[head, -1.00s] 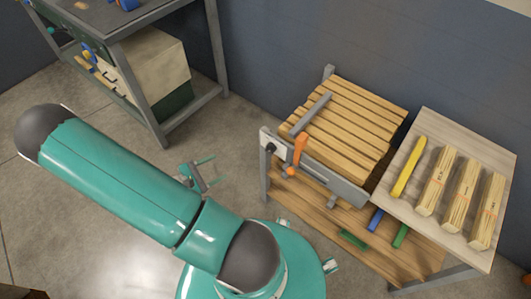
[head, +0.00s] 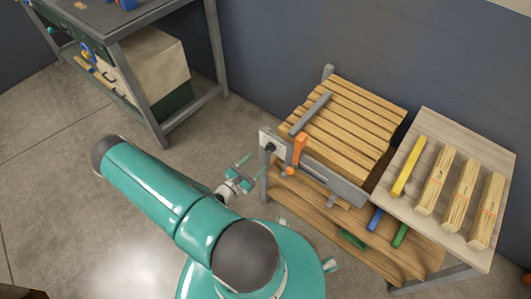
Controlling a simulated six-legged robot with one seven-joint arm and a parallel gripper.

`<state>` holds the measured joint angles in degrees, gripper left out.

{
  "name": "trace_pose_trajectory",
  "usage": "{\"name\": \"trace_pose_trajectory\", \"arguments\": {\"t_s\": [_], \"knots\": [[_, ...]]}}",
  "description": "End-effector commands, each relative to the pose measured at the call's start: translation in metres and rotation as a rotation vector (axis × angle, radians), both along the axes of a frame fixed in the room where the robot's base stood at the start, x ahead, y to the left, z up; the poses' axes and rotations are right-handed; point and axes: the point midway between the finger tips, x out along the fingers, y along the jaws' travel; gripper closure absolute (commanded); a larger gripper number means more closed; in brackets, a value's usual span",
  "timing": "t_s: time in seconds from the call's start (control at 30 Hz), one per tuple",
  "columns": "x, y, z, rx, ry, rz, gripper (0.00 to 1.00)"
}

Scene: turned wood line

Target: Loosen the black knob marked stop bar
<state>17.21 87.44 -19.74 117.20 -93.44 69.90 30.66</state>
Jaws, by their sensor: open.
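A small black knob (head: 270,148) shows on a white plate (head: 265,137) at the left front corner of the slatted wooden rack. Any marking on it is too small to read. My gripper (head: 252,166) is open and empty, just left of and below the knob in the picture. Its teal fingers point up and right toward the plate. They appear apart from the knob, though the exact depth gap is hard to judge. An orange lever (head: 299,148) hangs right of the knob, and a grey bar (head: 310,114) lies across the slats.
A side table (head: 433,122) at right holds a yellow stick (head: 408,166) and bundles of wooden sticks (head: 464,190). A lower wooden shelf (head: 310,205) carries green and blue pieces. A grey workbench (head: 150,110) stands at upper left. Floor between is clear.

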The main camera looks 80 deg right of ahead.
Motion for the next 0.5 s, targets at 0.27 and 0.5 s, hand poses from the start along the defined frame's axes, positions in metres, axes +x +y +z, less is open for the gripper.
{"name": "trace_pose_trajectory", "arguments": {"t_s": [0.27,0.5], "knots": [[-0.021,-0.047,0.000,-0.001,0.000,-0.002,0.41],[-0.028,-0.063,0.000,0.000,0.000,-0.001,0.41]]}}
